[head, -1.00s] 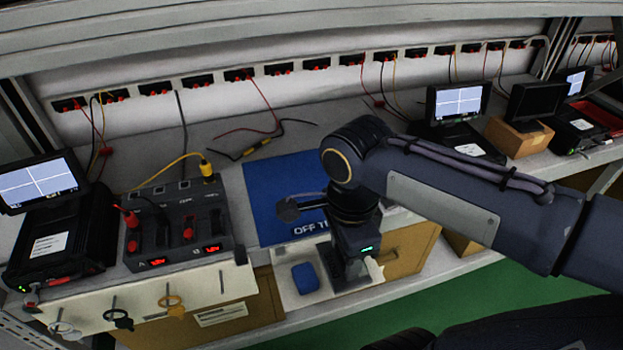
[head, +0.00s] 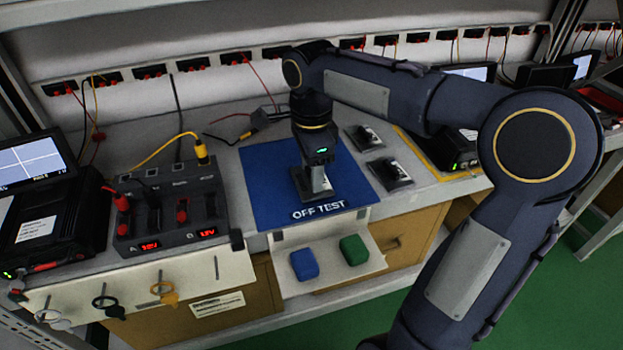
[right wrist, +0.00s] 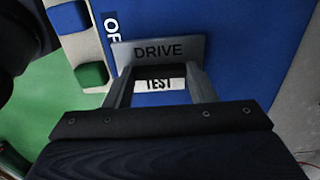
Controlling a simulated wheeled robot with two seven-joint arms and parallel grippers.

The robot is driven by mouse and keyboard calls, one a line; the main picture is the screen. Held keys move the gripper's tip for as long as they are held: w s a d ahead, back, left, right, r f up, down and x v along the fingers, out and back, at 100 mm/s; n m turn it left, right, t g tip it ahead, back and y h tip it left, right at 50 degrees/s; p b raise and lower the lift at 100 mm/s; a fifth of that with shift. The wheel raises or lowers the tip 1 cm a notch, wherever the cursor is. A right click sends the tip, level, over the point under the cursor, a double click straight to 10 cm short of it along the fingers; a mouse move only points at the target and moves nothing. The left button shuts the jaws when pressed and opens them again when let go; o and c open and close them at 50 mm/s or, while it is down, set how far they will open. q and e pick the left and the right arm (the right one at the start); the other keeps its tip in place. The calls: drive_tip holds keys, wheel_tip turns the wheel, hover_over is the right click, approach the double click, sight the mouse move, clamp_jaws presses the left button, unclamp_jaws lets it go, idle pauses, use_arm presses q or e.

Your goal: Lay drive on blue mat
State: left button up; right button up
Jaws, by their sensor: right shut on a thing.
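The blue mat (head: 262,190), lettered OFF TEST, lies flat on the bench in the head view. My right gripper (head: 317,193) points down over the mat's middle and front part. In the right wrist view the right gripper (right wrist: 161,72) is shut on the drive (right wrist: 158,48), a grey piece lettered DRIVE. A white label reading TEST shows between the fingers. The mat (right wrist: 250,50) fills the background behind the drive. In the head view the gripper mostly hides the drive. I cannot tell whether the drive touches the mat. My left gripper is out of view.
A blue block (head: 304,264) and a green block (head: 354,250) sit on the shelf before the mat. A power supply (head: 170,212) with cables stands left. Two small dark units (head: 390,173) lie right of the mat. The mat's left part is clear.

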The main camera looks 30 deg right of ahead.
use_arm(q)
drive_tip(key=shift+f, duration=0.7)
use_arm(e)
wheel_tip(320, 180, down, 2)
drive_tip(key=shift+f, duration=0.1)
drive_tip(key=shift+f+b, duration=0.15)
drive_tip(key=shift+b, duration=0.15)
drive_tip(key=o, duration=1)
